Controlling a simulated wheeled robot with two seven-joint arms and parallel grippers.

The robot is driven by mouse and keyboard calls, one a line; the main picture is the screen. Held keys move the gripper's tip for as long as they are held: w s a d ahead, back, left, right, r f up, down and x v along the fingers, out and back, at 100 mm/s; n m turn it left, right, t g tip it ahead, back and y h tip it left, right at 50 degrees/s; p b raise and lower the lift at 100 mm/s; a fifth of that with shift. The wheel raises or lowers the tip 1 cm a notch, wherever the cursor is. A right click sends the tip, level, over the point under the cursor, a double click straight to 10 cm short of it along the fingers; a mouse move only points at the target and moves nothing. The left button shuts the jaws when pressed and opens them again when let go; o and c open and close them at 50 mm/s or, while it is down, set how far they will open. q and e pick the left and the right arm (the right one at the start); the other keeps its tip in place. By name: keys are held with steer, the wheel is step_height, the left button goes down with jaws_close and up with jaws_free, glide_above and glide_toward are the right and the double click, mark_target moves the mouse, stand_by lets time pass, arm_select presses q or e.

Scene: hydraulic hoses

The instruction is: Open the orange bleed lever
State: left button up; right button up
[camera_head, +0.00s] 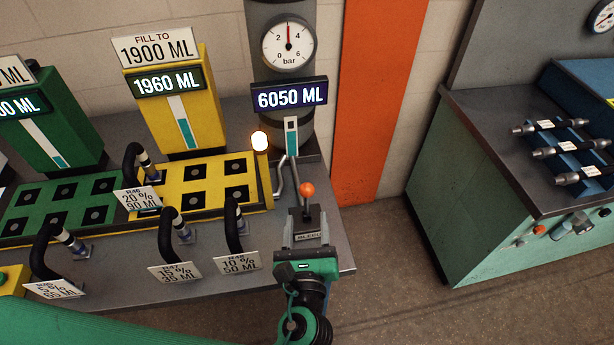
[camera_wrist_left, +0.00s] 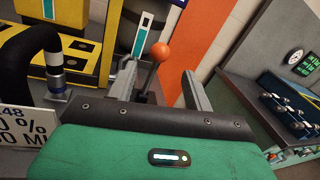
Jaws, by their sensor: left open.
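The bleed lever has an orange ball knob (camera_head: 307,189) on a thin dark stem. It stands upright on a small base with a partly hidden label (camera_head: 309,236) at the right end of the grey bench. My left gripper (camera_head: 306,230) is open, its two fingers pointing toward the lever from the front. In the left wrist view the orange knob (camera_wrist_left: 161,51) shows between and beyond the two fingertips (camera_wrist_left: 157,82), nearer the left finger. I cannot tell whether a finger touches the stem. My right gripper is not in view.
Black hoses with tags (camera_head: 238,262) stand just left of my gripper on the bench (camera_head: 130,292). A yellow tank (camera_head: 170,115) reads 1960 ML under a 1900 ML sign. A display (camera_head: 290,95) reads 6050 ML. A green cabinet (camera_head: 470,190) stands right, beyond open floor.

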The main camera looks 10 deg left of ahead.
mark_target(307, 184)
arm_select(q)
steer(key=w, duration=0.2)
steer(key=w+p, duration=0.1)
steer(key=w, duration=0.2)
steer(key=shift+w+a+r+p, duration=0.2)
steer(key=shift+w+a+p, duration=0.1)
steer(key=shift+p, duration=0.1)
steer(key=w, duration=0.2)
steer(key=w+p, duration=0.1)
steer(key=shift+w+a+f, duration=0.1)
steer(key=shift+w+a, duration=0.1)
steer(key=shift+w, duration=0.2)
steer(key=shift+w+a+f, duration=0.15)
steer(key=shift+w, duration=0.55)
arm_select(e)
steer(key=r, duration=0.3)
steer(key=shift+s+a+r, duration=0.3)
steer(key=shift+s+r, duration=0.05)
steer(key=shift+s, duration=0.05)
arm_select(q)
steer(key=shift+c, duration=0.2)
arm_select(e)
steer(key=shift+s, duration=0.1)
arm_select(q)
jaws_close()
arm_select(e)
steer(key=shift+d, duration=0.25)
